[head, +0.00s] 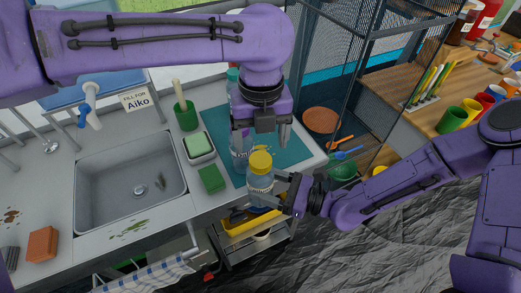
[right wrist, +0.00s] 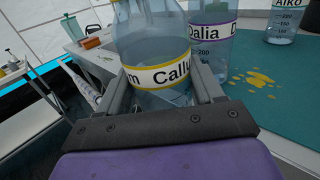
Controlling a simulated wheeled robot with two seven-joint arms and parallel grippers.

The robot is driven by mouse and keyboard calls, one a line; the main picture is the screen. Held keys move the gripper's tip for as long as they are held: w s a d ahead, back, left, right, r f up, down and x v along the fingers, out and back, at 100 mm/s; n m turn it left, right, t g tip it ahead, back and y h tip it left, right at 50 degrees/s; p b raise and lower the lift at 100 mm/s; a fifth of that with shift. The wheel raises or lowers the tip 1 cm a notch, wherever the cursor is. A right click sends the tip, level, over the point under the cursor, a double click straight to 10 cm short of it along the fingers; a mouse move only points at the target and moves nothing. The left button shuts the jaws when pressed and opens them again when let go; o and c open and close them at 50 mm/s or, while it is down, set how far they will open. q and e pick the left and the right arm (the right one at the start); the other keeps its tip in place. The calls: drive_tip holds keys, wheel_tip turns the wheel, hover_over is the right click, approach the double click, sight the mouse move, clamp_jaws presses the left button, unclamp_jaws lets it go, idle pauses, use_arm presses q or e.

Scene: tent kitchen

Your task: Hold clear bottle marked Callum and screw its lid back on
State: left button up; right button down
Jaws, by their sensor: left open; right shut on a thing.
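The clear Callum bottle (head: 260,188) is upright in my right gripper (head: 284,192), just off the counter's front edge. Its yellow lid (head: 261,162) sits on top; I cannot tell whether it is screwed tight. In the right wrist view the bottle (right wrist: 150,40) stands between my right fingers (right wrist: 165,105), its yellow-edged label (right wrist: 160,74) partly reading "Callum"; its top is out of frame. My left gripper (head: 264,137) is open, pointing down above and behind the lid, with nothing between its fingers.
The Dalia bottle (right wrist: 205,35) and Aiko bottle (right wrist: 286,20) stand on the teal mat (head: 292,150), which has yellow spots. A green sponge (head: 211,179), soap dish (head: 199,147) and sink (head: 130,185) lie left. A wire-mesh rack (head: 345,80) stands right. A yellow tray (head: 240,226) is below.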

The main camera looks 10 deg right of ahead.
use_arm(q)
wheel_tip(320, 180, up, 7)
drive_tip(key=shift+f, duration=0.2)
drive_tip(key=shift+a, duration=0.1)
idle(0.5)
